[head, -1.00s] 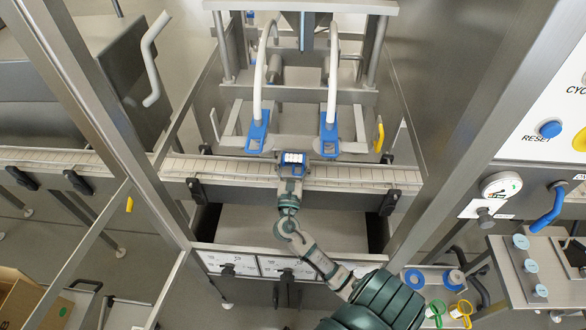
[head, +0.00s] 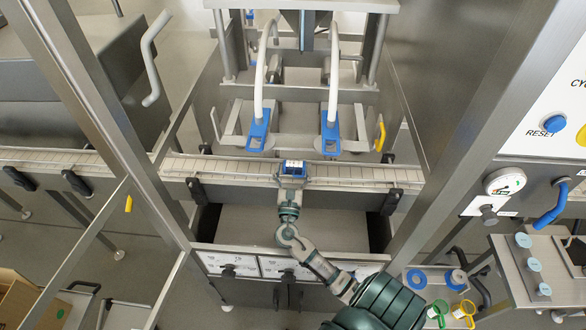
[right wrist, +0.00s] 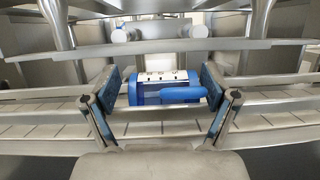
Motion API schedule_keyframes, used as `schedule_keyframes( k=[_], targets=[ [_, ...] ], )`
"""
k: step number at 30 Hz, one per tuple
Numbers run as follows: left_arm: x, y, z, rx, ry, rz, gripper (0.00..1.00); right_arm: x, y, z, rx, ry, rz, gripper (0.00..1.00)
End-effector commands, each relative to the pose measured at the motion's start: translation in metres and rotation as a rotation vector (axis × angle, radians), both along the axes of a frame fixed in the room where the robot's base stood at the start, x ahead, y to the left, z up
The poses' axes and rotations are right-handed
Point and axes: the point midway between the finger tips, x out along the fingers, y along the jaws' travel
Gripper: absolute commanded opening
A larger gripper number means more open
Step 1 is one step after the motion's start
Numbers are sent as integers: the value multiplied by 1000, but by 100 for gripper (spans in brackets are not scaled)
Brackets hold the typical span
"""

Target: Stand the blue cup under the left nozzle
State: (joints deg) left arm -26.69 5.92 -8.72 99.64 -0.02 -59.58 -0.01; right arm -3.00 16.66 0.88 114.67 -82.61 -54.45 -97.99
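The blue cup (head: 297,170) is at the conveyor's front side, between the two nozzles in the picture and in front of them. The right wrist view shows the cup (right wrist: 150,98), with a blue handle toward the camera and a pale strip with dark marks at its top. The left nozzle (head: 258,132) hangs behind it to the left. My right gripper (head: 292,177) faces the cup from the front. In the right wrist view its fingers (right wrist: 161,105) are apart, one on each side of the cup, with narrow gaps. My left gripper is not in view.
The right nozzle (head: 330,132) hangs to the right. The conveyor (head: 350,173) runs across the machine. Steel posts flank the opening. A yellow cup (head: 463,311) and a green cup (head: 437,311) are at the lower right.

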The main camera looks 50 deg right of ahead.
Motion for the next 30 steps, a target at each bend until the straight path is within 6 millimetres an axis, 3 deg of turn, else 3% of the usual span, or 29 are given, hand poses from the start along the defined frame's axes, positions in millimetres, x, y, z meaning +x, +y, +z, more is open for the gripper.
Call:
schedule_keyframes(
  k=[1, 8, 14, 16, 24, 30],
  targets=[
    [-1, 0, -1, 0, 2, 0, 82, -1, -1, -8, 12, 10, -3, 99],
    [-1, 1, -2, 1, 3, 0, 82, -1, -2, -10, 16, 13, -3, 99],
    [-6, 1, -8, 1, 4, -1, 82, -1, -3, -2, 18, 12, -3, 99],
    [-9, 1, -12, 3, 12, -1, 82, -7, 6, -8, 18, 16, -1, 99],
    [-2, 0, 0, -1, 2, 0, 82, -45, 55, -26, 15, 13, -1, 99],
    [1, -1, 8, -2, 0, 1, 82, -65, 81, -33, 8, 9, -1, 99]
  ],
)
